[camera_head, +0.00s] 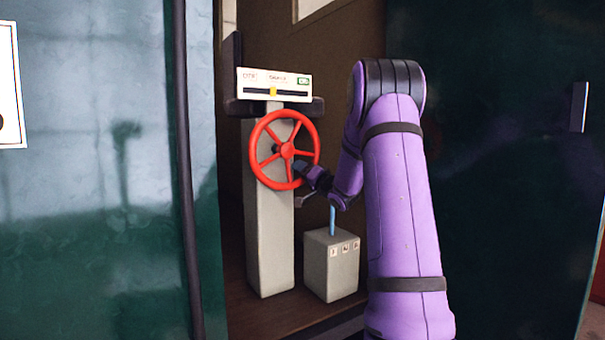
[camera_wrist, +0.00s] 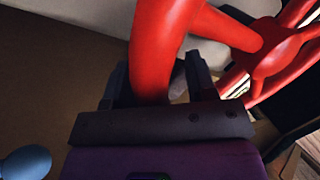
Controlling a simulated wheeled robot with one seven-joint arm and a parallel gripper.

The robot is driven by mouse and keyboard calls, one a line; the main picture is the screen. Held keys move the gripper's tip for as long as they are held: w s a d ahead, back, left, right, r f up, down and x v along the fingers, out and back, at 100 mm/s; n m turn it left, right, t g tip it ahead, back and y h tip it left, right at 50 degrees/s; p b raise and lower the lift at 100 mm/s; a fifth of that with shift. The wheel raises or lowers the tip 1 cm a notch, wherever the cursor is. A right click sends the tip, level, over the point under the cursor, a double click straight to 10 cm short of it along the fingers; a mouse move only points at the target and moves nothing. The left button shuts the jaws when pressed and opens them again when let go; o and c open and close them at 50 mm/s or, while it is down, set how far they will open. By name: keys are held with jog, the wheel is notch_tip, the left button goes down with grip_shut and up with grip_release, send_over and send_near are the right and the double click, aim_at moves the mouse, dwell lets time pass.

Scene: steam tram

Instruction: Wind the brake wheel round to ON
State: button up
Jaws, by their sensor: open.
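The red brake wheel (camera_head: 286,149) has several spokes and stands upright on the front of a pale grey post (camera_head: 268,240). A white indicator plate (camera_head: 273,84) tops the post, with a yellow marker near the middle of its dark slot and a green label at its right end; the small lettering is hard to read. My gripper (camera_head: 303,168) is at the right side of the wheel rim. In the wrist view the rim (camera_wrist: 152,50) passes between the two open fingers of my gripper (camera_wrist: 158,82), and the jaws are not closed on it.
A low grey box (camera_head: 331,268) with a blue lever (camera_head: 332,221) stands right of the post, below my arm. A dark green wall panel (camera_head: 100,230) is at left, and another dark panel (camera_head: 500,200) is at right. A blue rounded knob (camera_wrist: 25,162) shows at lower left in the wrist view.

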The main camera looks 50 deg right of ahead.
jog(key=shift+c, duration=0.3)
grip_shut()
jog(key=shift+f, duration=0.1)
